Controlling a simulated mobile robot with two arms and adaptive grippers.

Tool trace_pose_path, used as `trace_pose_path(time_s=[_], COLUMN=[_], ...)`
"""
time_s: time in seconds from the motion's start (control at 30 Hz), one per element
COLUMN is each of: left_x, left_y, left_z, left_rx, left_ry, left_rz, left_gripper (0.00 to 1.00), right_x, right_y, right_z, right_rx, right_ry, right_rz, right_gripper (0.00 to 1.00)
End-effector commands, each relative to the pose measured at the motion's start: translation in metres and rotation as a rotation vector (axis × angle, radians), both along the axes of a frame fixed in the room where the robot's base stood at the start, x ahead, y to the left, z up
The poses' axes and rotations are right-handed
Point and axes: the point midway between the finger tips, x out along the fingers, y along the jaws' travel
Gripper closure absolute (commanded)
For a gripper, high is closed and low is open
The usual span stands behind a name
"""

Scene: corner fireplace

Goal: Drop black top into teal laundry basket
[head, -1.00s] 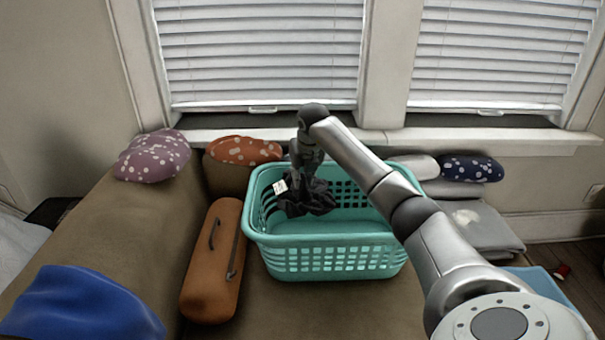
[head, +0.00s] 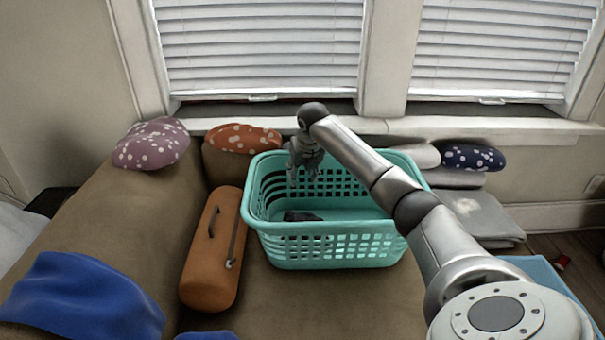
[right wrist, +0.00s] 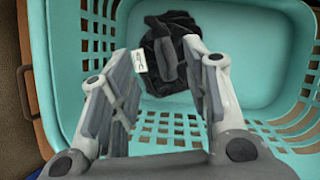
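The teal laundry basket (head: 330,252) stands on the brown couch in the head view. The black top (head: 301,216) lies crumpled on the basket floor, mostly hidden by the front wall. In the right wrist view the black top (right wrist: 172,62) lies bunched with a white tag beside it, inside the basket (right wrist: 262,92). My right gripper (head: 304,174) hangs over the basket's left part, above the top. In the right wrist view my right gripper (right wrist: 162,58) has its fingers spread apart and empty. My left gripper is not in view.
An orange-brown case (head: 212,262) lies left of the basket. A blue cloth (head: 85,297) lies at the front left. Purple (head: 152,143) and orange (head: 243,138) spotted pillows sit behind. A folded grey blanket (head: 478,218) and navy pillow (head: 470,156) are at right.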

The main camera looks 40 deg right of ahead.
Motion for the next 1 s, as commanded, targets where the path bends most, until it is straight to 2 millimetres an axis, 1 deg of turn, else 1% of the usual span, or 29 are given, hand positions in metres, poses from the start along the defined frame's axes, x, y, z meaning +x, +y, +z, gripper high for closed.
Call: trace_pose_path(time_s=[0.23,0.37,0.47,0.7,0.8,0.9,1.0], left_x=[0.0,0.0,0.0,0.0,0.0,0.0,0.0], left_y=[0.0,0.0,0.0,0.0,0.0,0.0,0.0], left_z=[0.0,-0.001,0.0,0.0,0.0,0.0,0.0], left_rx=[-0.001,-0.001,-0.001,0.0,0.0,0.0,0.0], left_ry=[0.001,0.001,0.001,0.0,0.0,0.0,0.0], left_rz=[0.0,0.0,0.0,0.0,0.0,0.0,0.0], left_gripper=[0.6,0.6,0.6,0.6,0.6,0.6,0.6], right_x=[0.0,-0.003,-0.007,-0.025,-0.032,-0.037,-0.04], right_y=[0.0,0.001,0.003,0.012,0.015,0.017,0.019], right_z=[0.0,0.007,0.022,0.071,0.087,0.1,0.107], right_rx=[0.0,-0.001,-0.003,-0.002,-0.002,-0.001,0.0], right_ry=[0.001,-0.001,-0.002,-0.004,-0.002,-0.002,-0.001], right_rz=[0.0,0.0,0.001,0.001,0.0,0.001,0.0], right_gripper=[0.56,0.56,0.56,0.56,0.56,0.56,0.56])
